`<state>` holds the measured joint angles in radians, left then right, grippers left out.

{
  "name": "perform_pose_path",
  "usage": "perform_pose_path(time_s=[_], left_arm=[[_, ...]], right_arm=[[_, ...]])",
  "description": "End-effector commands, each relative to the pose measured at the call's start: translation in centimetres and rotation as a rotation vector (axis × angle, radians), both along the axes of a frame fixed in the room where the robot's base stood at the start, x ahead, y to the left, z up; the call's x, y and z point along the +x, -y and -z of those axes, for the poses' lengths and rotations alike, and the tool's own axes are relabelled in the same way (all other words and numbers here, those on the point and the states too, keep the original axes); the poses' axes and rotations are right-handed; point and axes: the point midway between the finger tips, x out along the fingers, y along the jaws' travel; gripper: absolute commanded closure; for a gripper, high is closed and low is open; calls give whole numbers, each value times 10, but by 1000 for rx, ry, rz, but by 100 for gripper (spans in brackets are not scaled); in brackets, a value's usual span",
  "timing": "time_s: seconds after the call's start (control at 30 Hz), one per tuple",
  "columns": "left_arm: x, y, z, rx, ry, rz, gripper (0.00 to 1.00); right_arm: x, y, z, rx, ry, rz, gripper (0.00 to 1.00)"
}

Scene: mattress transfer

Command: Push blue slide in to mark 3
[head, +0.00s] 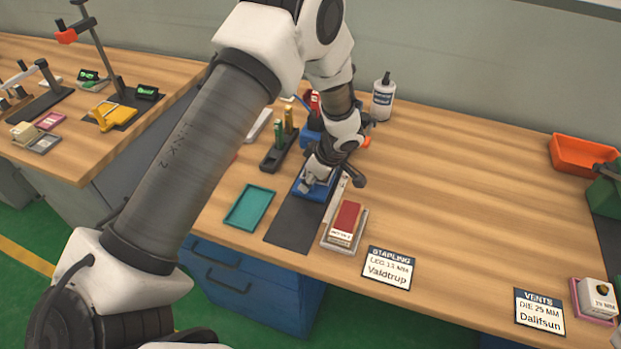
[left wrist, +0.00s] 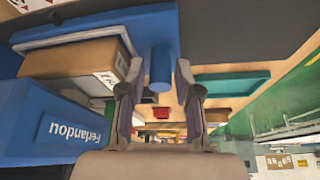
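The blue slide (head: 317,191) sits on a dark base strip (head: 290,222) in the middle of the bench, partly hidden under my left gripper (head: 312,182). In the left wrist view the slide's blue post (left wrist: 161,66) stands between the fingers of my left gripper (left wrist: 159,88). The fingers are apart, with a visible gap on each side of the post. A narrow pale strip (head: 337,198) runs along the right side of the slide; I cannot read any marks on it. My right gripper is in neither view.
A teal tray (head: 250,208) lies left of the base strip. A red block in a holder (head: 345,224) stands close on the right. Behind are a dark stand with green and yellow pegs (head: 279,147) and a white bottle (head: 383,98). The bench to the right is mostly clear.

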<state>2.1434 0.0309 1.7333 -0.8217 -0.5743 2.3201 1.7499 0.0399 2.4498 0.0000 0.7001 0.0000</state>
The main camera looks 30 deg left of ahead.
Motion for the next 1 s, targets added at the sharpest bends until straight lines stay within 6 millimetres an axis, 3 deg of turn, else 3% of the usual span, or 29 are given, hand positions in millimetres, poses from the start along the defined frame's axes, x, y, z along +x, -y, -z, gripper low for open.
perform_pose_path(time_s=[0.03, 0.07, 0.13, 0.17, 0.37, 0.6, 0.87, 0.9, 1.0], left_arm=[[0, 0, 0, 0, 0, 0, 67], [0, 0, 0, 0, 0, 0, 74], [0, 0, 0, 0, 0, 0, 99], [0, 0, 0, 0, 0, 0, 100], [3, -1, 2, 1, 0, 0, 100], [32, -8, 3, 0, 0, 0, 100], [34, -8, 0, -1, 2, 2, 100], [34, -8, 0, -1, 2, 1, 67], [34, -8, 0, -1, 2, 1, 67]], right_arm=[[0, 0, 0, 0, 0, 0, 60], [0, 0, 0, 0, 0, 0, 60], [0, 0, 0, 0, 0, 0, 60], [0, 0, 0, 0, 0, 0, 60], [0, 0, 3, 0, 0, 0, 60], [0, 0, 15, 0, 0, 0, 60], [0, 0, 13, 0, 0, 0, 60], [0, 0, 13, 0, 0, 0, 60], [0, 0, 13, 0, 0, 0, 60]])
